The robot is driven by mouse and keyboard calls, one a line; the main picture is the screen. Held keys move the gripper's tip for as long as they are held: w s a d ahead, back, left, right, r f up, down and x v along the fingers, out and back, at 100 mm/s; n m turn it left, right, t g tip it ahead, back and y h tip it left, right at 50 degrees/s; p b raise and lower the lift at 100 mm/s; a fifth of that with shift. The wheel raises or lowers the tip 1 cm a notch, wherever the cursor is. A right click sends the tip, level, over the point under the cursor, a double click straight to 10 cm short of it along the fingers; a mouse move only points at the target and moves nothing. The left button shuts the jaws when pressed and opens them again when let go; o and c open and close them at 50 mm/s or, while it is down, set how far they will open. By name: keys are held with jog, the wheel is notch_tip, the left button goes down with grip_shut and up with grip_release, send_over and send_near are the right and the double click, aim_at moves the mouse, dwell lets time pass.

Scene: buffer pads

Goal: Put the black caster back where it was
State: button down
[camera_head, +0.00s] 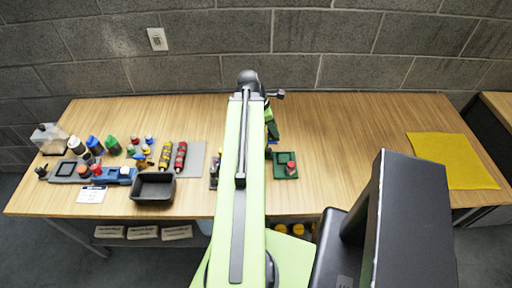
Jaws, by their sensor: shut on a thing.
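My light green arm reaches out over the middle of the table, and its black far end stands near the table's back edge. My gripper (272,120) is mostly hidden behind the arm, with only small green and dark parts showing at its right side. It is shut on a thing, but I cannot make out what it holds. I cannot pick out the black caster for certain. A small black piece (41,172) stands at the table's far left, too small to identify.
On the wooden table (340,130), bottles and small items crowd the left. A black bin (153,188) stands before a grey pad (195,155). A dark green pad (280,172) bears a red item (290,168). The yellow pad (452,162) at right is bare, with clear tabletop left of it.

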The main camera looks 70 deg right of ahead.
jog(key=shift+m+y, duration=0.3)
jog(key=shift+m, duration=0.4)
jog(key=w+f+b, duration=0.2)
jog(key=w+d+f+b, duration=0.1)
jog(key=w+f+b, duration=0.1)
jog(key=w+f, duration=0.1)
jog(key=w+d+f+b, duration=0.1)
jog(key=w+f+b, duration=0.1)
jog(key=b, duration=0.1)
jog(key=shift+w+f, duration=0.2)
jog(key=shift+w, duration=0.4)
notch_tip(320, 180, down, 4)
jog(key=b, duration=0.4)
jog(key=shift+f+b, duration=0.25)
jog(key=shift+b, duration=0.05)
jog(key=c, duration=1.1)
grip_release()
jog(key=shift+r, duration=0.1)
jog(key=shift+r, duration=0.1)
jog(key=shift+r+p, duration=0.25)
jog(key=shift+p, duration=0.25)
jog(key=p+v, duration=1)
jog(key=v, duration=0.1)
jog(key=shift+w+r+p, duration=0.2)
jog(key=shift+w+p, duration=0.1)
